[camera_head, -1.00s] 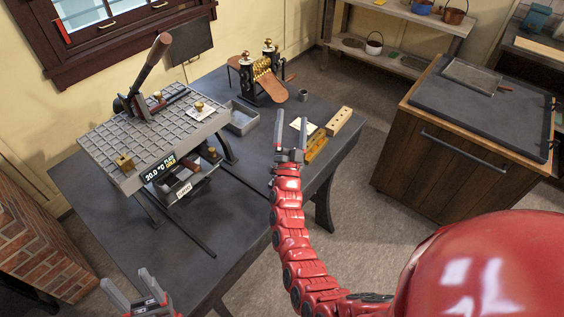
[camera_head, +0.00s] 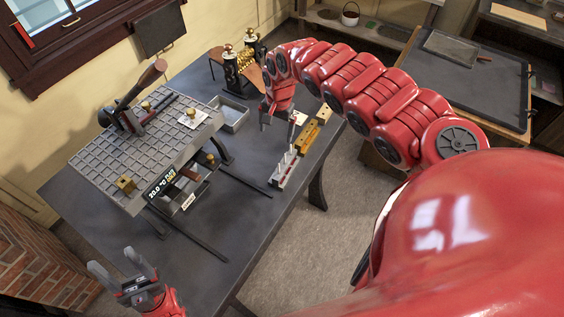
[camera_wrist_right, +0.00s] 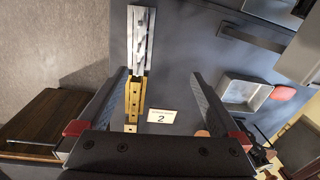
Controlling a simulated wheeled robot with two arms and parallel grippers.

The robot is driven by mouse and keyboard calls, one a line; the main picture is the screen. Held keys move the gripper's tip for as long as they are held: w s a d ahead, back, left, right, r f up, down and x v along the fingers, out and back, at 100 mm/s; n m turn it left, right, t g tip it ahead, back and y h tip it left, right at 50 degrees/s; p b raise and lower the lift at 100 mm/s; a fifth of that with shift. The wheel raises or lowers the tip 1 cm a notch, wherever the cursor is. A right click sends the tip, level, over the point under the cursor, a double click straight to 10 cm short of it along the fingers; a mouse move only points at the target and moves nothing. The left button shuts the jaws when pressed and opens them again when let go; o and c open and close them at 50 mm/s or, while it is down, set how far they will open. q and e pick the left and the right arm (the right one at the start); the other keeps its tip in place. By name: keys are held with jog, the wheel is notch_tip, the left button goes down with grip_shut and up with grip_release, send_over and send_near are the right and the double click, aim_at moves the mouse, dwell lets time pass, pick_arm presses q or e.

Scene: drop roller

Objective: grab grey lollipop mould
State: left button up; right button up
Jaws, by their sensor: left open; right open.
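The grey lollipop mould (camera_head: 285,167) is a narrow grey bar near the table's right edge, and in the right wrist view (camera_wrist_right: 141,42) it lies beyond the fingertips. The yellow mould (camera_head: 307,136) is in line with its far end; it also shows in the right wrist view (camera_wrist_right: 134,96). My right gripper (camera_head: 276,124) is open and points down above the table beside the moulds, with nothing between its fingers. In the right wrist view (camera_wrist_right: 158,76) its fingers straddle the yellow mould and a card. My left gripper (camera_head: 120,272) is open and empty at lower left.
A grey gridded stand (camera_head: 140,150) with a lever fills the left of the table (camera_head: 235,205). A grey tray (camera_head: 232,114) and a card marked 2 (camera_wrist_right: 162,116) are near the right gripper.

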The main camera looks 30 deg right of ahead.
jog(key=s+d, duration=0.1)
jog(key=s+f+g, duration=0.1)
jog(key=shift+s+d, duration=0.35)
jog(key=shift+d, duration=0.05)
jog(key=b, duration=0.3)
send_over(284, 165)
jog(key=f, duration=0.4)
jog(key=shift+w+d+f, duration=0.15)
jog(key=shift+w+f, duration=0.05)
jog(key=shift+f, duration=0.2)
jog(key=shift+f+p, duration=1.25)
jog(key=shift+f, duration=4.25)
jog(key=shift+d+f, duration=0.15)
jog(key=shift+f, duration=0.2)
grip_shut()
